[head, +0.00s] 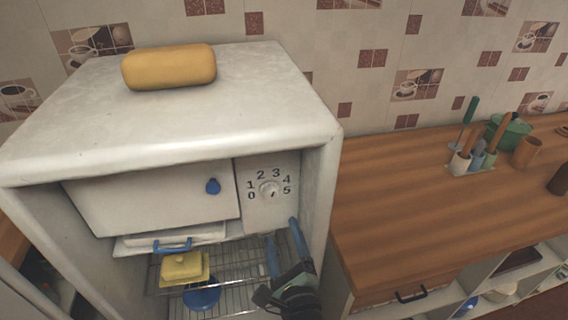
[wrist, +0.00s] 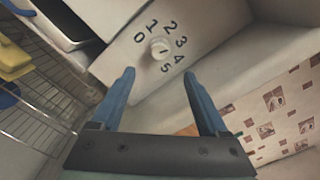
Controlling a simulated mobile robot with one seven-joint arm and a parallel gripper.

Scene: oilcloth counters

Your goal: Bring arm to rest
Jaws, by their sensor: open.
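My gripper (head: 283,249) is open, with two blue fingers spread apart and nothing between them. It is in front of the open fridge, just below the dial panel on the right side of the inner compartment. In the wrist view the gripper (wrist: 160,92) points toward the white panel with the round dial (wrist: 160,47), numbered 0 to 5. The dial (head: 268,188) also shows in the head view, above the fingers. The fingers look apart from the dial; whether they touch the panel, I cannot tell.
A yellow butter dish (head: 184,268) and a blue bowl (head: 202,297) stand on wire shelves. The freezer flap (head: 150,195) is shut. A yellow loaf-like object (head: 169,67) lies on the fridge top (head: 245,95). The wooden counter (head: 400,200) at right is largely clear near the fridge.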

